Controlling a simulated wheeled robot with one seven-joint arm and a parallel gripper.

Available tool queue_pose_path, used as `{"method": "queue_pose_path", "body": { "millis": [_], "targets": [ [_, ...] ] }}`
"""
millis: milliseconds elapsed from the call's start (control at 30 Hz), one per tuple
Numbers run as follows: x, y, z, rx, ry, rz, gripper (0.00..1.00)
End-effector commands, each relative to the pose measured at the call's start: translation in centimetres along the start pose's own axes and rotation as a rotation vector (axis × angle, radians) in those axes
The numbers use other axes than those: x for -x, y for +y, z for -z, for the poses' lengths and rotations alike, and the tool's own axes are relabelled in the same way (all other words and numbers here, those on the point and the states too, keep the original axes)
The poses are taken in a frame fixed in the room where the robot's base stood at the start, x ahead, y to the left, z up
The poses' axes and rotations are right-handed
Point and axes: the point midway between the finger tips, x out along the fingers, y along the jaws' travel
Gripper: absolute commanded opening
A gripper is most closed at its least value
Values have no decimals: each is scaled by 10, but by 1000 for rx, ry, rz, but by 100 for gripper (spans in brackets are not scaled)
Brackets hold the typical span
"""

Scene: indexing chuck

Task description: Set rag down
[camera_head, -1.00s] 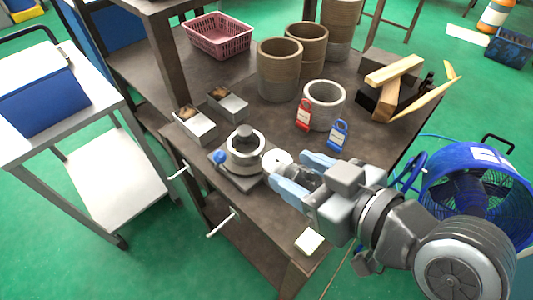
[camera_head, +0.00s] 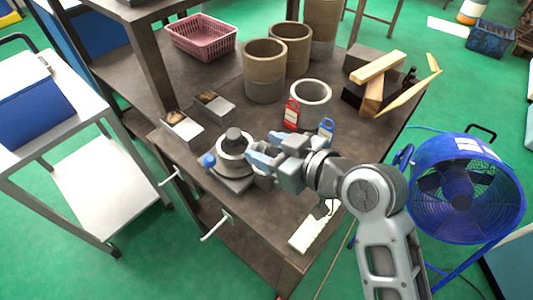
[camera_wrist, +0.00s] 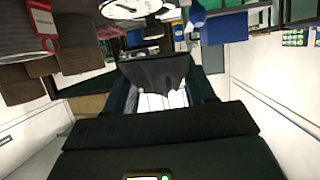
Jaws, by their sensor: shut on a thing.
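My gripper (camera_head: 262,152), with pale blue fingers, is just right of the indexing chuck (camera_head: 235,157), above the table's front part. It is shut on a dark grey cloth, the rag, which shows in the wrist view (camera_wrist: 155,72) spread between the fingertips. In the head view the rag is hard to make out among the fingers and the chuck. The chuck is a round light-grey body with a dark centre knob, on a flat base with a blue ball knob (camera_head: 208,160). Whether the rag touches anything is unclear.
The dark table (camera_head: 270,225) has open room at its front. A pale flat item (camera_head: 314,228) lies near the front right corner. A red tag (camera_head: 291,115) and blue tag (camera_head: 326,129) stand by a grey ring (camera_head: 311,97). Two metal bins (camera_head: 182,130) are left; a blue fan (camera_head: 465,190) stands right.

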Motion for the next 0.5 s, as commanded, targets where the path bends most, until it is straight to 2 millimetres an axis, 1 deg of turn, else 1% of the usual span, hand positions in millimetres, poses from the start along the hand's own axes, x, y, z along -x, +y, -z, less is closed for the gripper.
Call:
{"method": "queue_pose_path", "body": {
  "millis": [33, 100, 267, 500],
  "targets": [
    [-7, 4, 0, -1, 1, 1, 20],
    [-13, 7, -2, -1, 0, 1, 20],
    [-20, 9, -7, 0, 0, 1, 20],
    [-30, 9, -33, -2, -2, 1, 20]
  ]
}}
